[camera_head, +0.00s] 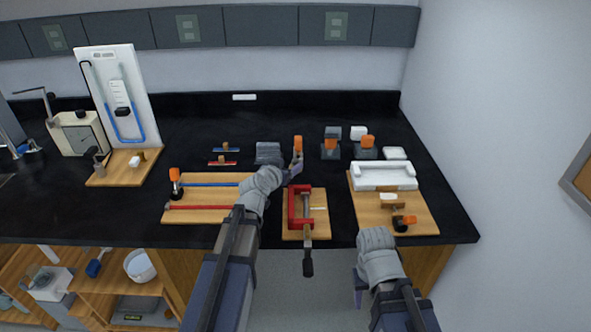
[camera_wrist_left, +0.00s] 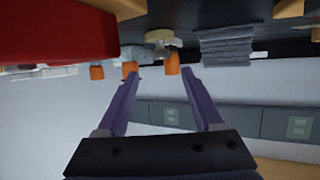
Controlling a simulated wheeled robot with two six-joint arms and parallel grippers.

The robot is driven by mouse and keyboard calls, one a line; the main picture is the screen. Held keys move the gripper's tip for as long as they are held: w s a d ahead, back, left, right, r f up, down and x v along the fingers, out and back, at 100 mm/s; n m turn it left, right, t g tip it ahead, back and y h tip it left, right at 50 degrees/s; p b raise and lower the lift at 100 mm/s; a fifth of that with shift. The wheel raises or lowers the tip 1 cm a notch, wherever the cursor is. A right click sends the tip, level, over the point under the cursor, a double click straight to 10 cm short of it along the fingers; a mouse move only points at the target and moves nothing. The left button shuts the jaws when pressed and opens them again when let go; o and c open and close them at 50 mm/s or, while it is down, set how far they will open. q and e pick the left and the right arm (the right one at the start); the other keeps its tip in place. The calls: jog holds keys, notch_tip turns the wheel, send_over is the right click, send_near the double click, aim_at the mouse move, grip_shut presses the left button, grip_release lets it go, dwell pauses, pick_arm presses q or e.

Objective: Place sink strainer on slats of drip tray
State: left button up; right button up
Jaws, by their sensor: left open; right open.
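I cannot clearly identify the sink strainer or drip tray. A small orange-topped piece (camera_head: 298,143) stands beside a grey ribbed block (camera_head: 268,152), which may be the slatted tray. My left gripper (camera_head: 297,163) is at the orange-topped piece, open. In the left wrist view its fingers (camera_wrist_left: 161,72) are spread, with the orange top (camera_wrist_left: 172,64) beyond and between the tips; contact is unclear. The ribbed block (camera_wrist_left: 224,46) also shows there. My right gripper (camera_head: 359,287) is low in front of the counter, open and apart from the objects.
A red clamp (camera_head: 294,206) on a wooden board lies right of my left forearm. A white tray (camera_head: 385,177) sits on the right board. Dark orange-topped blocks (camera_head: 330,151) stand behind. A board with rods (camera_head: 210,197) lies left. The black counter (camera_head: 195,120) is clear at back left.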

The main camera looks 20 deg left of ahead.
aim_at(295, 161)
pick_arm(q)
jog(key=shift+f+b+x, duration=0.15)
jog(key=shift+b+x, duration=0.45)
jog(key=shift+x, duration=0.75)
jog(key=shift+f+b+x, duration=0.15)
jog(key=shift+b+x, duration=0.4)
jog(key=shift+x, duration=0.75)
jog(key=shift+s+a, duration=0.1)
jog(key=shift+s, duration=0.1)
grip_shut()
